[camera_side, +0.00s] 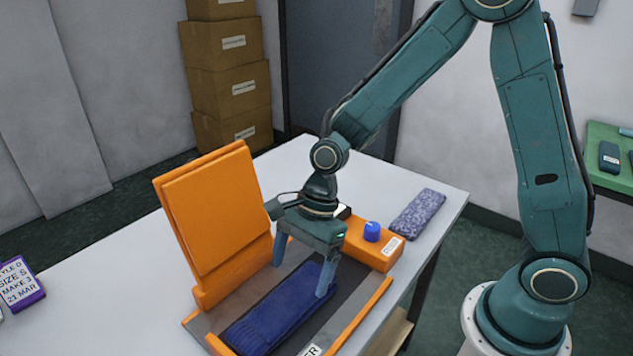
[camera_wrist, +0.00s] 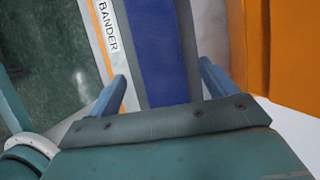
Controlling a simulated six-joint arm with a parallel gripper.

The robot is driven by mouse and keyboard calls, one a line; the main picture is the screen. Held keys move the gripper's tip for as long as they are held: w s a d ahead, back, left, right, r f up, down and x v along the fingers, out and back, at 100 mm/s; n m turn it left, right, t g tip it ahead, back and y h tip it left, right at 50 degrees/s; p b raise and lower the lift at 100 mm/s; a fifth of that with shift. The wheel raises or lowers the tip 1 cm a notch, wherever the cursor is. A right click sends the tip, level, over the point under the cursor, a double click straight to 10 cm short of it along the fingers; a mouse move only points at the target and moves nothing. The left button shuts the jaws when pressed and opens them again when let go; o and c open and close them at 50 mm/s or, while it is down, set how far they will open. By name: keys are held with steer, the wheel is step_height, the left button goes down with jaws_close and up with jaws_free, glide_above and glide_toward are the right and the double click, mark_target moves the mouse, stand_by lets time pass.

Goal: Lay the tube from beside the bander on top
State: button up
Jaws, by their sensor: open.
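The orange bander (camera_side: 220,225) stands on the table with its padded lid raised, and its label also shows in the wrist view (camera_wrist: 108,28). A dark blue knitted tube (camera_side: 265,318) lies flat lengthwise on its grey bed; it also shows in the wrist view (camera_wrist: 157,45). A speckled purple-grey tube (camera_side: 417,214) lies on the table to the right of the bander. My gripper (camera_side: 300,280) is open and points down over the far end of the blue tube. In the wrist view (camera_wrist: 161,76) its fingers are on either side of the blue tube, with gaps.
An orange block with a blue knob (camera_side: 372,231) is at the bander's far right end. A purple-edged label box (camera_side: 22,288) is at the left. A green tray (camera_side: 603,140) is at the far right.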

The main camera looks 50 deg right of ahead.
mark_target(312, 277)
steer(key=v, duration=0.8)
stand_by(0.5)
steer(key=s+d+r+n+t+h, duration=0.2)
steer(key=s+d+r+n, duration=0.3)
steer(key=s+n, duration=0.3)
steer(key=s+d+r+n+t+h, duration=0.2)
steer(key=s+d+r+n, duration=0.4)
steer(key=n, duration=0.4)
steer(key=shift+s+d+r+t, duration=0.25)
steer(key=shift+s+d+t, duration=0.25)
steer(key=shift+s+t, duration=0.45)
steer(key=shift+s, duration=0.1)
steer(key=shift+c, duration=0.4)
